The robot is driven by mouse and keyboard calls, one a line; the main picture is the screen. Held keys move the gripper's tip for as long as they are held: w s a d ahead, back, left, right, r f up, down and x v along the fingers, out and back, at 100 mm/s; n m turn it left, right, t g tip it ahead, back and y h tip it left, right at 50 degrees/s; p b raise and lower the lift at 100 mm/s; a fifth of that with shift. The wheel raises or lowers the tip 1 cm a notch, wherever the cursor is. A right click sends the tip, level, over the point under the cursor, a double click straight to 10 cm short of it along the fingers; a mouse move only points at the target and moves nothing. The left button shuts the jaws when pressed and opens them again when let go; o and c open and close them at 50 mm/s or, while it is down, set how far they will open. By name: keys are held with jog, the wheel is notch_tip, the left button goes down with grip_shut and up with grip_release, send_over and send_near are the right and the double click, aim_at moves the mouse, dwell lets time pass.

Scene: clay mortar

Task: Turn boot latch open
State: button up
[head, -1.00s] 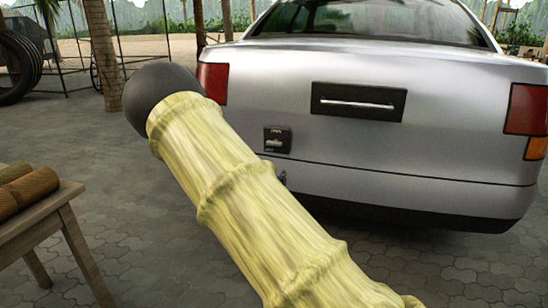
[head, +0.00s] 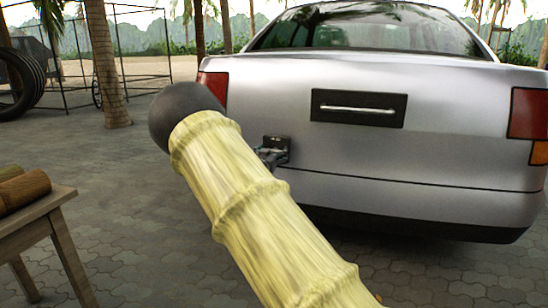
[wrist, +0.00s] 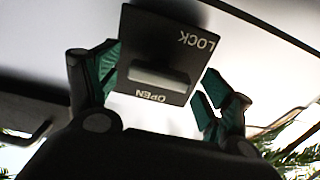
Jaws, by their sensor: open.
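The boot latch (wrist: 160,75) is a dark square plate with a grey bar handle across it, lying level. In the wrist view it is upside down, with OPEN below the bar and LOCK at the upper right. My gripper (wrist: 157,82) is open, one green-padded finger on each side of the latch, with nothing held. In the head view the latch plate (head: 277,141) is on the car's rear, left of centre, partly hidden by my gripper (head: 268,156). I cannot tell whether the fingers touch the plate.
The silver car (head: 420,160) fills the right side. A wooden table (head: 60,200) with brown rolls stands at the left. Paved ground between them is clear.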

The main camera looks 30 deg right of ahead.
jog(key=shift+w+d, duration=0.4)
jog(key=shift+d, duration=0.15)
jog(key=shift+c, duration=0.2)
jog(key=c, duration=1)
